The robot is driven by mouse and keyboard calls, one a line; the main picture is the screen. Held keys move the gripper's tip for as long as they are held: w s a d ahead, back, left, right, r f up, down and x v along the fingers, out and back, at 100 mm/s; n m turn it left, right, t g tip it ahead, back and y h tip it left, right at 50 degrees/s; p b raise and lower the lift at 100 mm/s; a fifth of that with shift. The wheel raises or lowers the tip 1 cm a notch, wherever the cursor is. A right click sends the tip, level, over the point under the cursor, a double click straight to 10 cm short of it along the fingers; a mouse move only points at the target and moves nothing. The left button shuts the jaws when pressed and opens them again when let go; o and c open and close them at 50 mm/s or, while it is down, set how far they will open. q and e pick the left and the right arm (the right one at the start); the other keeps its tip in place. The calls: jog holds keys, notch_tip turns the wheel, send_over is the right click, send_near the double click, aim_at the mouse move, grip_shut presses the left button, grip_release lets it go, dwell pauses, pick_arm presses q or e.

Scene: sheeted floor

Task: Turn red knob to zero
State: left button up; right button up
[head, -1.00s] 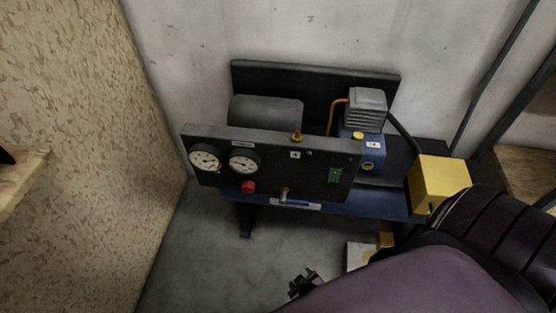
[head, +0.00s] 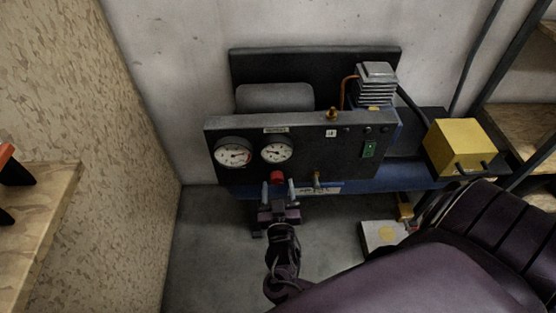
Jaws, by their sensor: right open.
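The red knob (head: 277,177) sits low on the front of a dark panel (head: 345,155), below two round white gauges, the left one (head: 233,154) and the right one (head: 276,152). My right gripper (head: 278,188) points up at the panel from below. Its two fingers are apart, one on each side of the knob and slightly below it in the picture. I cannot tell whether they touch the knob. The knob's lower part is close to or behind the gripper, and its marking is not readable. My left gripper is not in view.
A yellow box (head: 463,147) stands at the right. A pale box (head: 382,236) is on the floor. A wooden shelf (head: 45,205) is at the left. The floor left of my arm is clear.

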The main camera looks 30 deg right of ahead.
jog(key=shift+w+d, duration=0.25)
jog(key=shift+w, duration=0.3)
jog(key=c, duration=1)
jog(key=shift+o, duration=0.2)
